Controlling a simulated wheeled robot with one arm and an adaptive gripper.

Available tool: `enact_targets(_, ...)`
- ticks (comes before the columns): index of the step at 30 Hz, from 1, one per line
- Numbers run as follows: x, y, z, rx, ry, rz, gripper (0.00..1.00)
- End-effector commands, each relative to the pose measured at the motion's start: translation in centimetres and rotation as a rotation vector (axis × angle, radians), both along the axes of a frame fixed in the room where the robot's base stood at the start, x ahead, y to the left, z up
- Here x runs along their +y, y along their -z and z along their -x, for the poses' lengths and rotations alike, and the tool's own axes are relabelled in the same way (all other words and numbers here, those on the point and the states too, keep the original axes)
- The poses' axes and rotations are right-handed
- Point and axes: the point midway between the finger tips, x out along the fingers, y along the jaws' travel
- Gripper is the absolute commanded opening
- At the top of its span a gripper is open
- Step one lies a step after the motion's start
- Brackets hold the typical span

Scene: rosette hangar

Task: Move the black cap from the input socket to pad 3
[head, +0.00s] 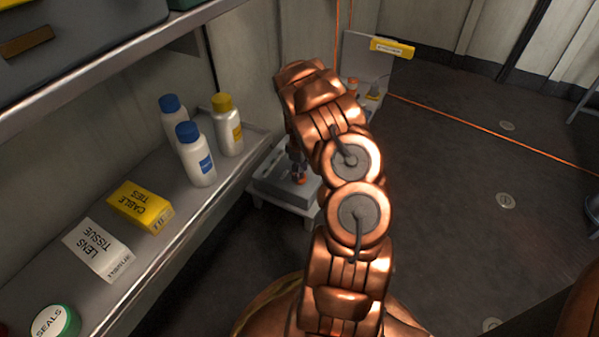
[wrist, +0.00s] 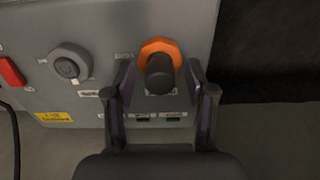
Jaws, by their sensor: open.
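The black cap (wrist: 159,74) stands out from an orange hexagonal collar (wrist: 161,47) on a grey panel (wrist: 95,20) in the wrist view. I take that collar to be the input socket. My gripper (wrist: 160,70) is open, with one dark finger on each side of the cap. Gaps show between the fingers and the cap; depth is hard to judge. In the head view my copper arm hides most of the gripper, and a small orange part (head: 300,178) shows on a grey unit (head: 272,183). I cannot make out pad 3 in either view.
The wrist view shows a round grey fitting (wrist: 69,66), a red switch (wrist: 11,72) and a yellow label (wrist: 54,118). In the head view, a shelf (head: 170,262) with bottles (head: 197,155) and boxes (head: 140,205) runs along the left. Floor (head: 470,190) at right is mostly clear.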

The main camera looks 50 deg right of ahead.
Motion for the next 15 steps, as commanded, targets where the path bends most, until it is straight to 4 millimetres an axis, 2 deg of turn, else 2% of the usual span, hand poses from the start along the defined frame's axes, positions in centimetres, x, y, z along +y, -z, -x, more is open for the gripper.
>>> enact_targets(14,-0.04,-0.01,-0.01,-0.001,0.001,0.0,0.55)
enact_targets(15,-0.04,-0.01,0.0,-0.001,0.001,0.0,0.52)
